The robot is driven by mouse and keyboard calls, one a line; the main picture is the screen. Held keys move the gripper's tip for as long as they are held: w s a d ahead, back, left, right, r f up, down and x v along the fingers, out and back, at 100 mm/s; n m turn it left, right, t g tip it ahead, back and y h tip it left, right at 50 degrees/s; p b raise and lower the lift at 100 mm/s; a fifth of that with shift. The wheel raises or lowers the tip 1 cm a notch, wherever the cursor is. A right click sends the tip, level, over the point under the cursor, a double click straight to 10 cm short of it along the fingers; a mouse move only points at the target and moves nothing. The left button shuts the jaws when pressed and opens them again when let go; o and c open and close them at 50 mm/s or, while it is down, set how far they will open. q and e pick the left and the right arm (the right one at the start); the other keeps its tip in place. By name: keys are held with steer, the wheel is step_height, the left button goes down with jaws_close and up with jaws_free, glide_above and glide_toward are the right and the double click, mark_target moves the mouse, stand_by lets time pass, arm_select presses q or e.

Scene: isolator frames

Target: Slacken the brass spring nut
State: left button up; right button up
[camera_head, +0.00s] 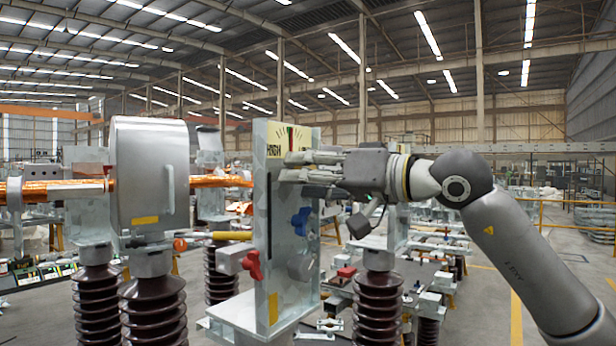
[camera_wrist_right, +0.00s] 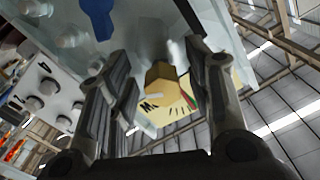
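The brass spring nut (camera_wrist_right: 160,84) shows in the right wrist view as a gold hexagonal nut on a grey stem. My right gripper (camera_wrist_right: 158,62) is open, with one finger on each side of the nut and a visible gap on both sides. In the head view my right gripper (camera_head: 300,167) reaches in from the right to the upright grey plate (camera_head: 262,215), just below the yellow dial scale (camera_head: 297,135). The nut is hidden there behind the fingers. My left gripper is not in view.
The plate carries a blue knob (camera_head: 301,221) below the gripper and a red knob (camera_head: 253,264) on its left side. A round grey housing (camera_head: 150,175) stands at left. Brown ribbed insulators (camera_head: 153,310) stand below. A yellow-handled rod (camera_head: 230,235) lies near the plate.

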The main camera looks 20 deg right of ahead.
steer(key=shift+s+d, duration=0.15)
steer(key=v, duration=1.1)
steer(key=shift+s+d, duration=0.2)
steer(key=shift+s, duration=0.05)
steer(key=shift+a, duration=0.1)
